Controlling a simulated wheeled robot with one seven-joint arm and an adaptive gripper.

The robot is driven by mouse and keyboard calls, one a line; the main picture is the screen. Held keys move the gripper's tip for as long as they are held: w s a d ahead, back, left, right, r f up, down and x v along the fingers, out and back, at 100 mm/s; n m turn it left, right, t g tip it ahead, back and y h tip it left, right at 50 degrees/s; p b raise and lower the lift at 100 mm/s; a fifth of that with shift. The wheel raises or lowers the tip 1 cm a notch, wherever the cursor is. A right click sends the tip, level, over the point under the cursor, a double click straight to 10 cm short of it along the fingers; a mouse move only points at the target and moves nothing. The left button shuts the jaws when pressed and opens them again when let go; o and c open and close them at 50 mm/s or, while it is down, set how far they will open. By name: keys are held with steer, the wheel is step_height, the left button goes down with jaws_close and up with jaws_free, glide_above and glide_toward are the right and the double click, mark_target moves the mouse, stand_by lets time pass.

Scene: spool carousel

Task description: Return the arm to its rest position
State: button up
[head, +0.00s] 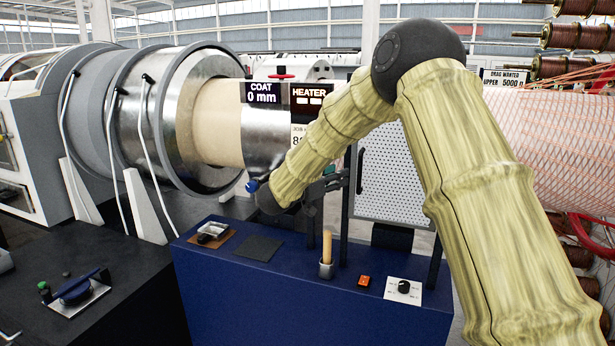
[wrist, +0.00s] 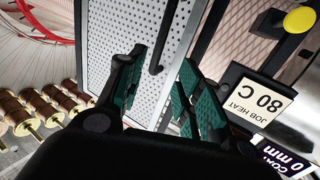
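My arm, pale wood-textured with dark joints, reaches from the lower right of the head view up to an elbow and then down to the left. My gripper (head: 322,188) is partly hidden by the forearm and hangs above the blue console, in front of the machine. In the wrist view my gripper (wrist: 160,82) shows two green-padded fingers spread apart with nothing between them. A white perforated panel (wrist: 118,42) with a black handle (wrist: 159,40) lies beyond the fingers; I cannot tell the exact gap.
The blue console (head: 300,300) carries a wooden-handled tool (head: 326,248) upright in a holder, an orange switch (head: 364,281), a dial (head: 404,288) and a dark pad (head: 259,248). A metal drum (head: 185,110) stands left. Copper spools (head: 575,37) are at right.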

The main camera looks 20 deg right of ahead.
steer(key=s+a+f+n+t+y+b, duration=0.1)
steer(key=s+a+f+n+y, duration=0.2)
steer(key=f, duration=0.9)
steer(key=s+a+f+n+t+y, duration=0.2)
steer(key=s+a+f+n+y, duration=0.1)
steer(key=f, duration=1)
steer(key=s+a+f+n+t+y+b, duration=0.1)
steer(key=s+a+f+n+y, duration=0.2)
steer(key=f, duration=0.9)
steer(key=s+a+f+n+g+y+b, duration=0.1)
steer(key=s+a+f+g+y, duration=0.1)
steer(key=s+f, duration=0.65)
steer(key=s+a+f+n+g+y, duration=0.1)
steer(key=s+a+f+n+y, duration=0.15)
steer(key=s+f, duration=0.6)
steer(key=s+a+f+g+y, duration=0.1)
steer(key=s+f+g, duration=0.1)
steer(key=s, duration=0.8)
steer(key=s+a+f+g+y+b, duration=0.1)
steer(key=s+a+f+g, duration=0.1)
steer(key=s, duration=0.9)
steer(key=s+a+f+g+y, duration=0.1)
steer(key=s+f+g, duration=0.2)
steer(key=s, duration=0.8)
steer(key=shift+a+f+n+g+b, duration=0.2)
steer(key=shift+f+n+g+b, duration=0.2)
steer(key=shift+f, duration=0.4)
